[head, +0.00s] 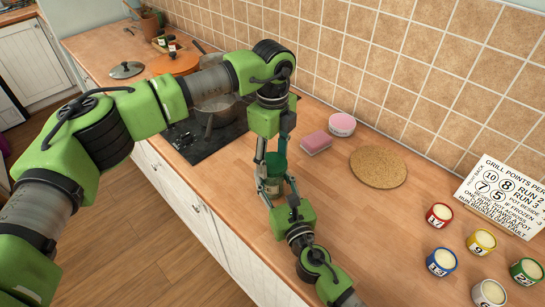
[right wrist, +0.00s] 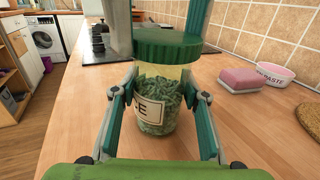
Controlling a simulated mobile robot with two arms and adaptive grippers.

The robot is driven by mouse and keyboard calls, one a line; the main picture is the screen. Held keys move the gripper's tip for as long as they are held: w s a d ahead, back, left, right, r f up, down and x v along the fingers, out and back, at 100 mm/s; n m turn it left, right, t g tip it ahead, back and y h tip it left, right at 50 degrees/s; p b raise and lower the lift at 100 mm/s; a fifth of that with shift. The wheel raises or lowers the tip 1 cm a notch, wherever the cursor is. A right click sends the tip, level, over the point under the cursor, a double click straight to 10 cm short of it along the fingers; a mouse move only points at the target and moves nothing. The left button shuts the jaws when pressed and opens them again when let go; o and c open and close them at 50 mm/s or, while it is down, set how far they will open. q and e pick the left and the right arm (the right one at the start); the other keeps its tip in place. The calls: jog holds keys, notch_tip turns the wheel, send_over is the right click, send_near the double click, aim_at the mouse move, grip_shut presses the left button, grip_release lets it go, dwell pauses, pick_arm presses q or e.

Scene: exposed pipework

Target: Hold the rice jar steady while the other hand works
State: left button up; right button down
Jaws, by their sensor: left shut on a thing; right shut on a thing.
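The rice jar (right wrist: 152,115) stands upright on the wooden counter, clear-walled with green pieces inside. Its label (right wrist: 147,110) shows the letters "CE", partly covered. A green lid (right wrist: 166,45) sits on top and looks level. My right gripper (right wrist: 160,98) is shut on the jar's body, one finger on each side. My left gripper (head: 275,148) comes down from above and is shut on the lid, its fingers on either side. In the head view the jar (head: 271,186) is partly hidden by both grippers.
A pink sponge (head: 316,143), a pink-topped bowl (head: 342,124) and a cork mat (head: 378,166) lie right of the jar. Several numbered tins and a sign (head: 507,196) stand farther right. The hob (head: 205,138) with pans is behind left.

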aim_at(273, 161)
pick_arm(q)
jog(key=n, duration=0.2)
jog(key=shift+n, duration=0.4)
jog(key=shift+r, duration=0.25)
jog(key=shift+r, duration=0.85)
jog(key=shift+r, duration=2.05)
pick_arm(e)
jog(key=c, duration=1.1)
grip_release()
